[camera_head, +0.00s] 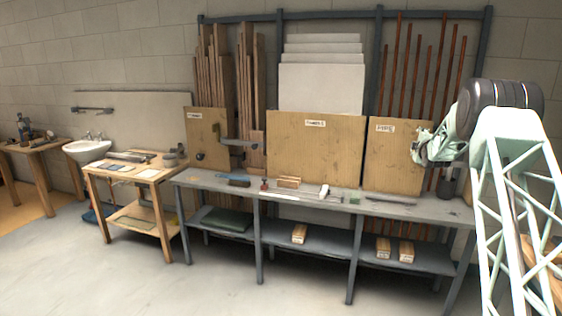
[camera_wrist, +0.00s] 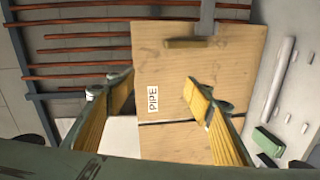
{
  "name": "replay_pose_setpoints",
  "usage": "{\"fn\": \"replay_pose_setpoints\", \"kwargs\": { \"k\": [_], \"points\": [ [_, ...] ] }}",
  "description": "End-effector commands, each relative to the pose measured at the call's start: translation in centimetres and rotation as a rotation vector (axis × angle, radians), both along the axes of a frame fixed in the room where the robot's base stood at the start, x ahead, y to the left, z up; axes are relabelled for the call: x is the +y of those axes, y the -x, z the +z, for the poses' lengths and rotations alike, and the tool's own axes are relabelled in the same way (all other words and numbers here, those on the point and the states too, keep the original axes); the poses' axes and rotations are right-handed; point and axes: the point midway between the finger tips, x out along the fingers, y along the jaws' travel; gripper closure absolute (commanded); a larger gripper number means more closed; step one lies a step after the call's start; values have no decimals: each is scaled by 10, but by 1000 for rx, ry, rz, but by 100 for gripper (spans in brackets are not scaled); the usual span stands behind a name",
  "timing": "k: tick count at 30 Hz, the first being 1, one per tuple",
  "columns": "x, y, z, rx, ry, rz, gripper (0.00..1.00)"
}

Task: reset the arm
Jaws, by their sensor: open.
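My gripper (camera_head: 428,147) is at the right in the head view, raised above the long grey bench in front of the panel labelled PIPE (camera_head: 397,153). In the wrist view my gripper (camera_wrist: 160,98) shows two yellow-padded fingers spread wide apart. Nothing is held between them. The tan PIPE panel (camera_wrist: 195,65) lies behind the gap, turned sideways in this view. How far the fingertips are from the panel is hard to tell.
The grey bench (camera_head: 415,207) carries small tools and blocks. Copper pipes (camera_head: 441,70) stand in the rack behind. A wooden side table (camera_head: 150,172) and a sink (camera_head: 87,150) are at the left. The floor in front is clear.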

Motion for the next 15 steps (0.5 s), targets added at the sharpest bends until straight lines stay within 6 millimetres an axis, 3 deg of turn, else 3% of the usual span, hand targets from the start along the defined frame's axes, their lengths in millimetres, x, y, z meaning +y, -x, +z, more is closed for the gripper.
{"fn": "replay_pose_setpoints", "kwargs": {
  "k": [15],
  "points": [
    [66, 55, 63, 75, -185, -12, 52]
  ]
}}
